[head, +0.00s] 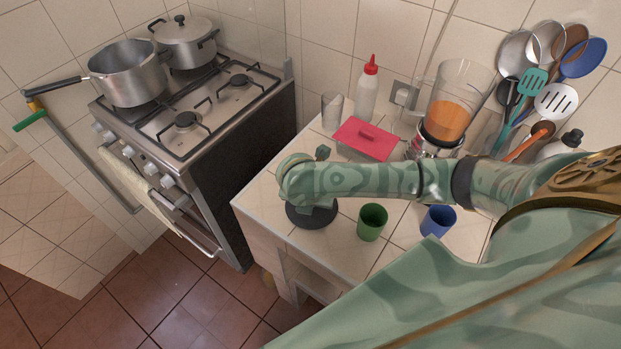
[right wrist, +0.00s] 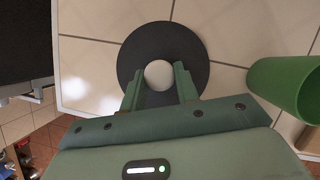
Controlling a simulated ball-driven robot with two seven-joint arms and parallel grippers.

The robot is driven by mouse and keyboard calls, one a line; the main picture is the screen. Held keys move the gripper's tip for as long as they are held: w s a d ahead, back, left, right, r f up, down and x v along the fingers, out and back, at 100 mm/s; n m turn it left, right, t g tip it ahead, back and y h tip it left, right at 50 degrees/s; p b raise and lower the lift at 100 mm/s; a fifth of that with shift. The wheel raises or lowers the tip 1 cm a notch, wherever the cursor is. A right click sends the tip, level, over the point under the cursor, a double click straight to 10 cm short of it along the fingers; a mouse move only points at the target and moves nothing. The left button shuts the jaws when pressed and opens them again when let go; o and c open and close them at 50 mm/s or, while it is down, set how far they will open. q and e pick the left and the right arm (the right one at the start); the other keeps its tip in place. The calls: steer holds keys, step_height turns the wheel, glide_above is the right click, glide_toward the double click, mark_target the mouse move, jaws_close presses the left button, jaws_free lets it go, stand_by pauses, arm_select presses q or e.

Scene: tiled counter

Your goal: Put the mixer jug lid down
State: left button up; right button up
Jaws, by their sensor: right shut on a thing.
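The mixer jug lid is a dark round disc (head: 312,216) at the left front part of the tiled counter, under my right gripper. In the right wrist view the lid (right wrist: 195,52) shows as a black disc with a pale round middle. My right gripper (right wrist: 160,88) is shut on the lid's middle, one finger on each side. The lid looks level and close to the counter top; I cannot tell whether it touches. The mixer jug (head: 452,100) stands open at the back, with orange contents. My left gripper is not in view.
A green cup (head: 372,222) stands just right of the lid, and a blue cup (head: 438,221) farther right. A red-lidded box (head: 366,138), a glass (head: 331,110) and a white bottle (head: 367,92) stand behind. The counter's left edge (head: 236,203) is near the lid.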

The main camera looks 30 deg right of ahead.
steer(key=o, duration=1)
steer(key=p+v, duration=0.6)
steer(key=v, duration=0.6)
steer(key=shift+p, duration=0.3)
